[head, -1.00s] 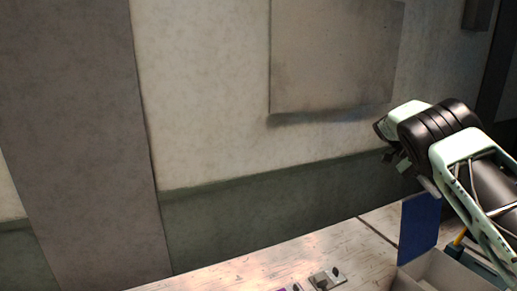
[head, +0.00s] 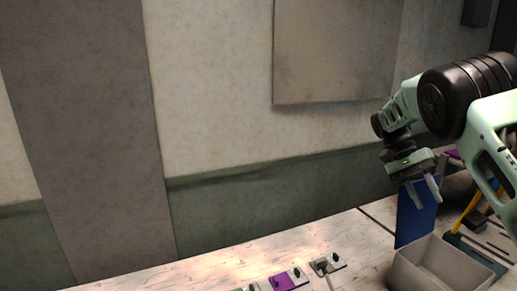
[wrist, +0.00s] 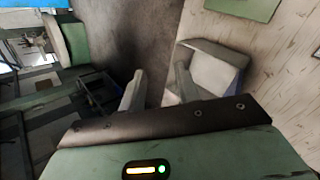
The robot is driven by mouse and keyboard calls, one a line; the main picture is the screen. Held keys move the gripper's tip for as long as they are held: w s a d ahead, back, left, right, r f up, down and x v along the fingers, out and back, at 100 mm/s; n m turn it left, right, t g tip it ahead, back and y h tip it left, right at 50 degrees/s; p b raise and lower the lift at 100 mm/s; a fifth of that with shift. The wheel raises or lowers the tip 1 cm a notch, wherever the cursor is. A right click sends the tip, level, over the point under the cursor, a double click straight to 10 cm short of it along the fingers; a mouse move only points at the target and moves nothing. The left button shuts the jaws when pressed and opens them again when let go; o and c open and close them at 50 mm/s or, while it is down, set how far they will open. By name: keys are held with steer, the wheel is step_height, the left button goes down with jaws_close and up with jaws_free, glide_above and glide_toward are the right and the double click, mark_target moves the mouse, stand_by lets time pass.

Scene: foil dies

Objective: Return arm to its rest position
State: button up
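My gripper (head: 423,190) is at the right in the head view, raised above the bench and pointing down, in front of an upright blue panel (head: 412,222). Its two pale fingers are apart with nothing between them. The wrist view also shows the fingers of my gripper (wrist: 157,85) spread and empty. My mint-green and black arm enters from the right edge of the head view.
An open grey box (head: 432,272) stands on the bench (head: 215,272) below my gripper. Small dies, one with a purple piece (head: 288,281), lie along the front edge. A yellow-handled tool (head: 467,212) is at the right. A wall is behind.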

steer(key=s+a+f+n+t+y+b, duration=0.1)
steer(key=s+a+f+n+t+b, duration=0.2)
steer(key=s+a, duration=0.5)
steer(key=s+a+f+n+t+y+b, duration=0.1)
steer(key=s+a+f+n+b, duration=0.15)
steer(key=a+n, duration=0.6)
steer(key=s+a+f+n+t+b, duration=0.1)
steer(key=s+a+f, duration=0.1)
steer(key=s, duration=0.5)
steer(key=s+a+f+n+t+y+b, duration=0.1)
steer(key=s+a+f+n, duration=0.1)
steer(key=s+a, duration=0.3)
steer(key=s+a+f+n+t+y+b, duration=0.1)
steer(key=s+a+f+n+t+b, duration=0.1)
steer(key=s, duration=0.7)
steer(key=shift+s+a+f, duration=0.15)
steer(key=shift+a+f, duration=0.05)
steer(key=shift+a, duration=0.7)
